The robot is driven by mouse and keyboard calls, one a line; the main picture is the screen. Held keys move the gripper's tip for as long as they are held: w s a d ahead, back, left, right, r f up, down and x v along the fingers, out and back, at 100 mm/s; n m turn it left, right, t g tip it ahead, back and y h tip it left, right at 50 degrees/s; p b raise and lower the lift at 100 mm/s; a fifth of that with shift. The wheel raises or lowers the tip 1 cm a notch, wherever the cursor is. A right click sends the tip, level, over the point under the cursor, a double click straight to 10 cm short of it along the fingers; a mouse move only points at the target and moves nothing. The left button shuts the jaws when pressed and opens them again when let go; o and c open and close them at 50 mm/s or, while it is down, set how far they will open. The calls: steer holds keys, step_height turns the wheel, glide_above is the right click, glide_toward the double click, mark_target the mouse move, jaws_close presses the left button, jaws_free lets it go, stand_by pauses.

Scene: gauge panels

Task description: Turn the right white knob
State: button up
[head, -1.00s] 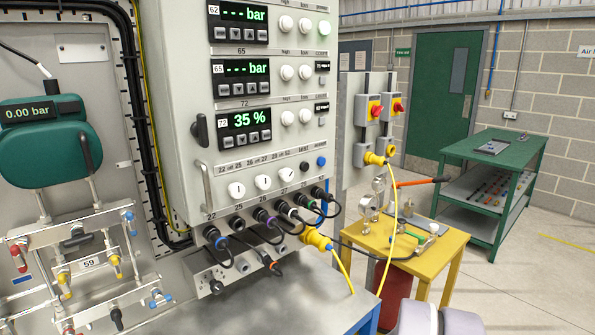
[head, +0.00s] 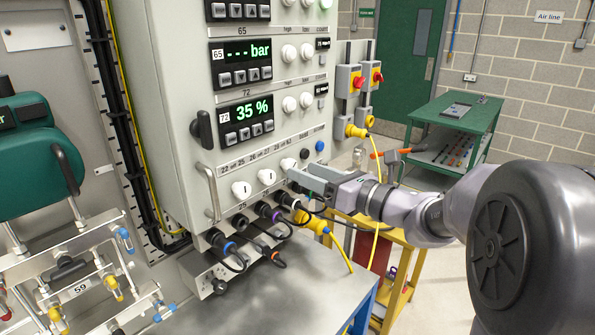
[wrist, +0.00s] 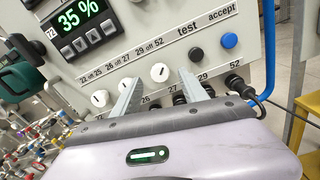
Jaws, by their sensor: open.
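The right white knob (head: 288,165) is the last of a row of three on the grey panel. In the wrist view the right white knob (wrist: 159,72) shows between the fingertips, with a dark mark on its face. My gripper (head: 304,178) is open and empty, in front of the panel just right of and below that knob. In the wrist view my gripper (wrist: 158,80) has one finger on each side of the knob. Contact cannot be told.
The left knob (head: 241,189) is further along the row. A black button (wrist: 196,54) and a blue button (wrist: 229,41) sit right of the right knob. Cables and plugs (head: 262,211) stick out below. A metal handle (head: 208,192) stands left. A grey bench (head: 285,275) lies underneath.

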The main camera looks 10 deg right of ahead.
mark_target(288, 165)
steer(key=x, duration=0.3)
steer(key=shift+c, duration=0.4)
jaws_close()
